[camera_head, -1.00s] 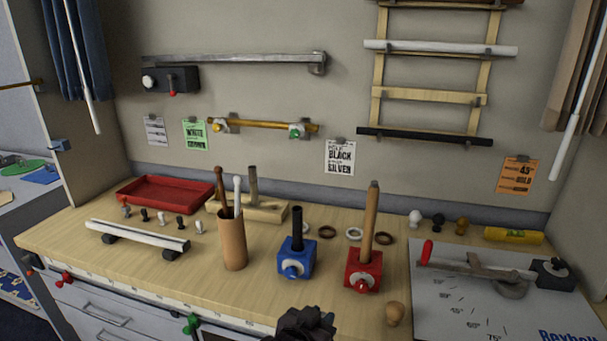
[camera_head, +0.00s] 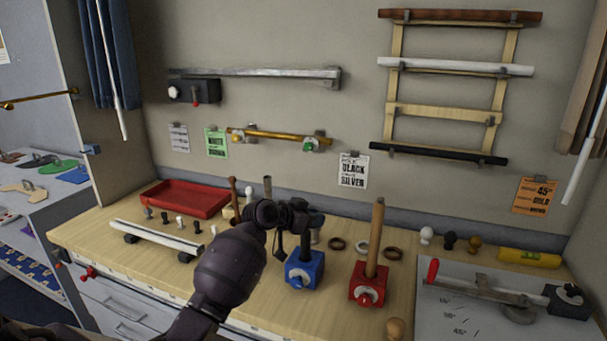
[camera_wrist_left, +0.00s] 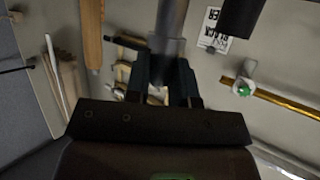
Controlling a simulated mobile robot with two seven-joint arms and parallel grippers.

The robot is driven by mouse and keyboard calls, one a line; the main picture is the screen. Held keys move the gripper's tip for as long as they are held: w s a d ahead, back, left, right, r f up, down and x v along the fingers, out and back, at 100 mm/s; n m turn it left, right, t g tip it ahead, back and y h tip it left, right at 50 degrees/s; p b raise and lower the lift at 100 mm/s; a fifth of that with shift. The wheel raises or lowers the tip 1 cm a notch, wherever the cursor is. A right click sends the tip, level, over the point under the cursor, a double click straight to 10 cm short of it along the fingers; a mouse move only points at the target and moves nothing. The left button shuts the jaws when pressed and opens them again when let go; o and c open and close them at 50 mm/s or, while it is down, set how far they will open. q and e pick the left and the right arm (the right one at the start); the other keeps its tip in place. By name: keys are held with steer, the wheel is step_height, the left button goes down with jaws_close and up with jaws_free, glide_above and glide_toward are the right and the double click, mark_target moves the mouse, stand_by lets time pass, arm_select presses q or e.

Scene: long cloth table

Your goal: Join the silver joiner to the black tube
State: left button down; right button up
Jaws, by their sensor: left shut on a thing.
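The black tube (camera_head: 305,242) stands upright in a blue clamp block (camera_head: 304,270) on the table. My left gripper (camera_head: 298,217) is directly above and around the tube's top end in the head view. In the left wrist view, the fingers (camera_wrist_left: 167,83) are shut on a grey cylindrical piece that looks like the silver joiner (camera_wrist_left: 166,47). A narrower dark length (camera_wrist_left: 173,14) continues from it in line towards the top of the picture. I cannot tell whether the joiner is seated on the tube or only touching it. My right gripper is out of view.
A red clamp block (camera_head: 368,286) with an upright wooden rod (camera_head: 375,238) stands just right of the blue one. Several rings lie behind.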

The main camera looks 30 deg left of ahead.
arm_select(q)
steer(key=w+a+r+m+h, duration=0.1)
steer(key=w+a+r, duration=0.2)
steer(key=r, duration=0.6)
steer(key=shift+a+r, duration=0.3)
steer(key=shift+a, duration=0.85)
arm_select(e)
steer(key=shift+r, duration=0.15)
arm_select(q)
steer(key=shift+r, duration=0.1)
step_height(320, 180, down, 6)
steer(key=b, duration=0.3)
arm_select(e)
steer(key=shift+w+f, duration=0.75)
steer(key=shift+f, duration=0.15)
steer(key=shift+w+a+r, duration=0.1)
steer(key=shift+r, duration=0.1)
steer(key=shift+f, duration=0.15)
